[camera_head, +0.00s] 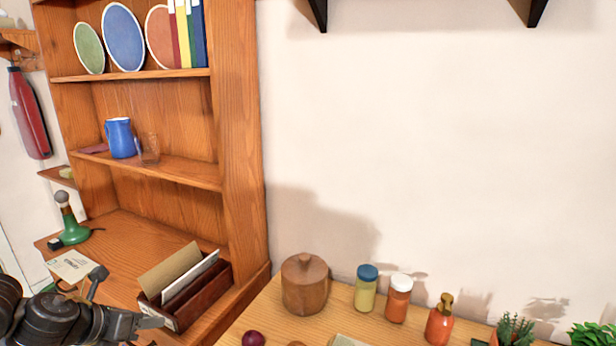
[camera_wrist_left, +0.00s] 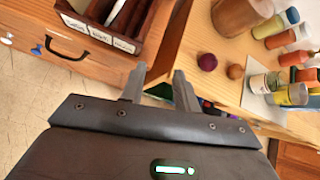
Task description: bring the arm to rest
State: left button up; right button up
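My left gripper (camera_head: 150,322) is at the lower left of the head view, by the front of the wooden letter box (camera_head: 205,297). In the left wrist view the two fingers (camera_wrist_left: 158,88) stand apart with nothing between them. Below and beyond them are the wooden table edge and the floor. My right gripper is in neither view.
A wooden dresser (camera_head: 240,130) stands at left with plates, a blue jug (camera_head: 120,138) and a glass. The table (camera_head: 262,318) holds a wooden pot (camera_head: 304,284), several jars and a purple onion-like ball (camera_wrist_left: 207,61). Tiled floor (camera_wrist_left: 35,95) is open at left.

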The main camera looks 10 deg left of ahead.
pick_arm(q)
jog(key=s+d+f+n+t+y, duration=0.1)
jog(key=s+d+f+n, duration=0.3)
jog(key=d+f+n, duration=1.05)
jog(key=s+d+f+n+g+y, duration=0.1)
jog(key=s+f+n+g, duration=0.25)
jog(key=s+n, duration=0.6)
jog(key=s+d+f+n+g+y, duration=0.1)
jog(key=s+f+n+g, duration=0.3)
jog(key=s+n, duration=0.6)
notch_tip(320, 180, down, 29)
jog(key=s, duration=0.2)
jog(key=s+a+f+g, duration=0.1)
jog(key=s+a+f, duration=0.1)
jog(key=s+f, duration=1.1)
jog(key=shift+s+a+f+g, duration=0.3)
jog(key=shift+s+g, duration=0.05)
jog(key=shift+s, duration=0.55)
